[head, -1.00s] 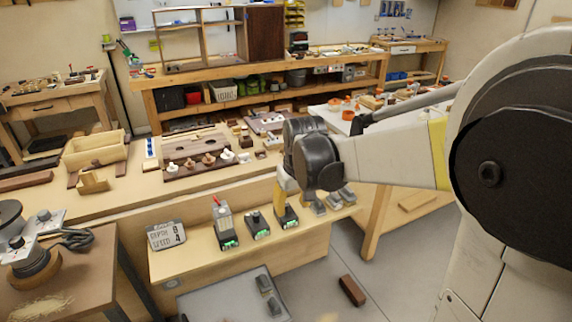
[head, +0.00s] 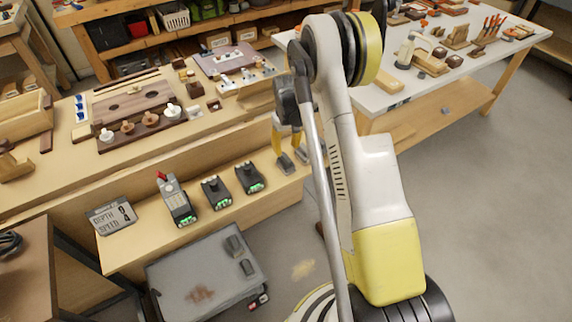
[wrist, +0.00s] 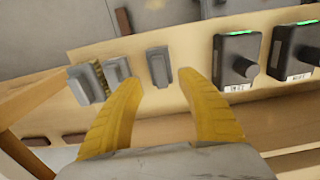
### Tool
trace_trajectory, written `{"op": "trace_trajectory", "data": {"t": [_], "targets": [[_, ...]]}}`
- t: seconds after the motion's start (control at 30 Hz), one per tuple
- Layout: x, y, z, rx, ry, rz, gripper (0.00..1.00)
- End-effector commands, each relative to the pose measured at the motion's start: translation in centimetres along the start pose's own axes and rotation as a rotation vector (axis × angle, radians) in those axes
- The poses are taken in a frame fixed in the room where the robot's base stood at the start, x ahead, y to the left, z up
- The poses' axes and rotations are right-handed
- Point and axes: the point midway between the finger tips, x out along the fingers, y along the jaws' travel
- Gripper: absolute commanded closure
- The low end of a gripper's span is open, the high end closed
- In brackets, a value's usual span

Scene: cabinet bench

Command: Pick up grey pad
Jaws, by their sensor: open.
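Small grey pads lie near the right end of the low wooden shelf. In the wrist view, one grey pad (wrist: 159,67) shows between and just beyond my yellow fingertips. A second grey pad (wrist: 117,69) and a third (wrist: 86,84), with a yellowish edge, lie to its left. In the head view one grey pad (head: 285,164) shows below my gripper (head: 288,150), and my arm partly hides that end of the shelf. My gripper, also in the wrist view (wrist: 159,77), is open and empty, fingers pointing at the shelf. Contact with a pad cannot be told.
Black devices with green lights (head: 249,178) stand on the shelf left of the pads. A sign (head: 111,215) stands further left. A grey cart (head: 190,272) with dark blocks is below. A white table (head: 372,99) stands at the right. Floor at the right is clear.

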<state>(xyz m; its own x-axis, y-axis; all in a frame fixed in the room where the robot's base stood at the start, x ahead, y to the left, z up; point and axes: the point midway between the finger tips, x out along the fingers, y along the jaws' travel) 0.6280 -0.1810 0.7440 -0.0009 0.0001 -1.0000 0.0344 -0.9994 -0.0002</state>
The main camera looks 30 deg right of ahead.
Motion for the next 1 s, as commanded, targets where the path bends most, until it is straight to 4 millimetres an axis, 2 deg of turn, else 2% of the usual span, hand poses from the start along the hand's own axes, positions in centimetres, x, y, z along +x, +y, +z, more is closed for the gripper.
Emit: {"op": "trace_trajectory", "data": {"t": [0.03, 0.23, 0.43, 0.7, 0.73, 0.87, 1.0], "targets": [[0.9, 0.0, 0.0, 0.0, 0.0, 0.0, 0.55], [2.7, 0.0, -0.2, 0.0, 0.001, 0.0, 0.55], [5.9, 0.0, -0.5, 0.0, 0.001, 0.0, 0.55], [6.2, 0.0, -0.5, 0.0, 0.001, 0.0, 0.55], [6.2, 0.0, -0.5, 0.0, 0.001, 0.0, 0.59], [6.2, 0.0, -0.5, 0.0, 0.001, 0.0, 0.99], [6.2, 0.0, -0.5, 0.0, 0.001, 0.0, 1.0]]}}
